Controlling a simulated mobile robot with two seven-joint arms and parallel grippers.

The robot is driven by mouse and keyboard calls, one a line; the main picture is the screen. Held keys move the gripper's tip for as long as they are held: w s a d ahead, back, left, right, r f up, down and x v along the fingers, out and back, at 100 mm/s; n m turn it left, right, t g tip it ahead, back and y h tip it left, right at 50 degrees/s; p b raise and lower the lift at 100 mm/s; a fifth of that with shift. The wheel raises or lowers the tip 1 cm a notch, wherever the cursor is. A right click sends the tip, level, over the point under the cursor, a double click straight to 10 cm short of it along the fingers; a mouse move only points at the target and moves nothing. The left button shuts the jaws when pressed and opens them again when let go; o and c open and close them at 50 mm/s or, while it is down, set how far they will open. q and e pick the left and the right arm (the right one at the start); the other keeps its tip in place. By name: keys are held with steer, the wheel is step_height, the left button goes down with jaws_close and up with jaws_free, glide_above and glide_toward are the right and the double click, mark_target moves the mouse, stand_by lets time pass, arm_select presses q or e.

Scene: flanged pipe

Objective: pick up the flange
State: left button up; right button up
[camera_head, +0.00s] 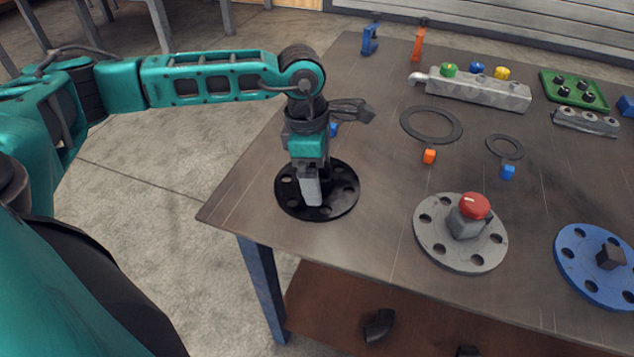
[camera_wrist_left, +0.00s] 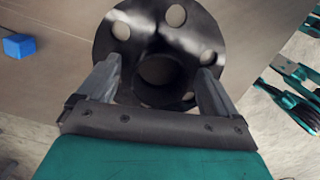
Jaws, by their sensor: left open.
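A black flange (camera_head: 341,198), a round plate with several bolt holes, lies on the table near its left front corner. It also fills the upper middle of the left wrist view (camera_wrist_left: 150,32), where its dark central bore shows. My left gripper (camera_head: 311,203) points down over the flange. In the left wrist view its two fingers (camera_wrist_left: 160,80) are apart, one on each side of the central bore. I cannot tell whether they touch it. My right gripper is in neither view.
On the table (camera_head: 375,230), a grey flange (camera_head: 432,245) with a red-topped block and a blue flange (camera_head: 580,268) lie to the right. Two ring gaskets (camera_head: 455,120) (camera_head: 519,142) and a grey valve manifold (camera_head: 510,98) lie farther back. The table's left edge is close to the black flange.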

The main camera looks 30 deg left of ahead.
arm_select(q)
steer(key=shift+c, duration=0.3)
steer(key=c, duration=1.5)
